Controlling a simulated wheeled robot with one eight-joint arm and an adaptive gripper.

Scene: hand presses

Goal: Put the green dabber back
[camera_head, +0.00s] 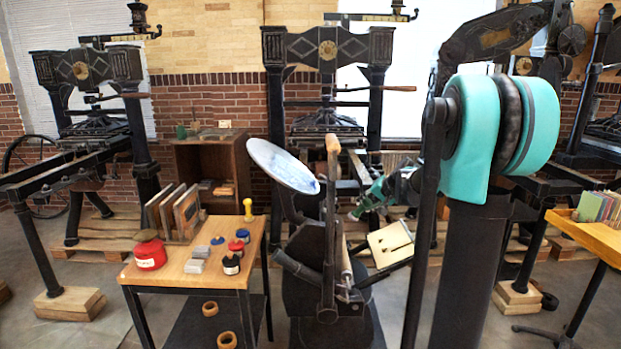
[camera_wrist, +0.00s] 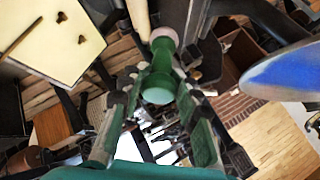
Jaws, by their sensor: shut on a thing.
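The green dabber (camera_wrist: 161,84) is between the fingers of my gripper (camera_wrist: 164,80) in the wrist view. It has a green body with a round green knob toward the palm and a paler pinkish end (camera_wrist: 162,36) pointing away. My gripper is shut on it and holds it above the dark hand press.
The ink disc also shows blue in the wrist view (camera_wrist: 284,76). The press's upright lever (camera_head: 331,190) and cream board (camera_head: 391,243) are near my gripper. The table carries a red tin (camera_head: 150,252), small jars, grey blocks and upright boards (camera_head: 174,212); space around the yellow dabber is bare.

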